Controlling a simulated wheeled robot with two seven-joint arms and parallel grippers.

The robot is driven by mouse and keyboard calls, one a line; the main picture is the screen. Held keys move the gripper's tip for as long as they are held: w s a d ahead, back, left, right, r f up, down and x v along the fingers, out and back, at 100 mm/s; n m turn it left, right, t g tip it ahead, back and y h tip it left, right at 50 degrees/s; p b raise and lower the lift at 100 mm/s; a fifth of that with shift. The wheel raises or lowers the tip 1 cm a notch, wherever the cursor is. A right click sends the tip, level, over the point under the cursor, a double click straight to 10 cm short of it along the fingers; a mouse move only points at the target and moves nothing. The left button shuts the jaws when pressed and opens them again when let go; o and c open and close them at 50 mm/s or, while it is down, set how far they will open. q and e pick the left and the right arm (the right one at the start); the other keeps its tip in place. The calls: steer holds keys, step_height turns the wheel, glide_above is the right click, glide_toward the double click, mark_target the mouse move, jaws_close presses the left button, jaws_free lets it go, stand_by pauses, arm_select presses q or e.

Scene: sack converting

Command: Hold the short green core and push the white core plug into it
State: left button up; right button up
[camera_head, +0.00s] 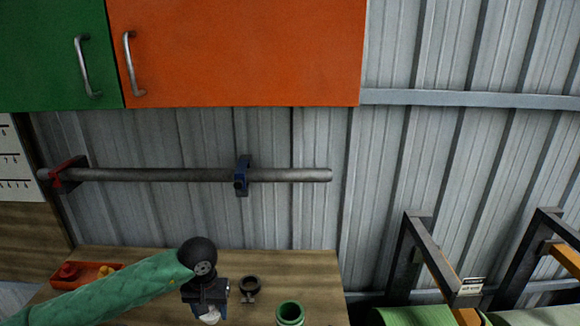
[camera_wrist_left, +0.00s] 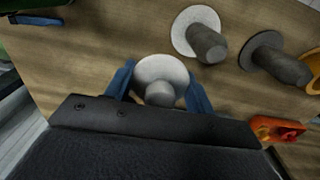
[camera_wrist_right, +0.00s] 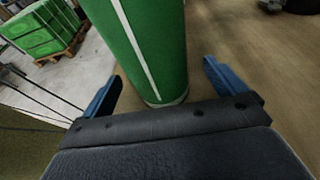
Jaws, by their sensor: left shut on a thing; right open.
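My left gripper (camera_head: 208,308) is shut on the white core plug (camera_head: 210,317), mostly hidden below it in the head view. In the left wrist view the plug's pale round flange (camera_wrist_left: 161,72) and stub lie between the blue fingers. The short green core (camera_head: 290,312) stands at the bench's front, to the right of my left gripper, its open end up; the plug is apart from it. In the right wrist view the green core (camera_wrist_right: 150,45), with a white stripe, lies between the spread blue fingers of my right gripper (camera_wrist_right: 160,82), with gaps on both sides.
The left wrist view shows another pale-flanged plug (camera_wrist_left: 205,42), a grey plug (camera_wrist_left: 275,62) and an orange item (camera_wrist_left: 275,130). A wall bar (camera_head: 290,175) runs above the bench.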

steer(key=shift+a+f, duration=0.1)
steer(key=shift+a, duration=0.15)
steer(key=c, duration=1.1)
arm_select(q)
steer(key=shift+d+r, duration=0.1)
steer(key=s+d+r, duration=0.2)
steer(key=d+r, duration=0.6)
steer(key=d, duration=0.2)
steer(key=s+d+r+n, duration=0.1)
steer(key=s+d+r, duration=0.2)
steer(key=d+r, duration=0.6)
steer(key=shift+s+d+r+n, duration=0.2)
steer(key=shift+s+d+n, duration=0.1)
steer(key=shift+d, duration=0.45)
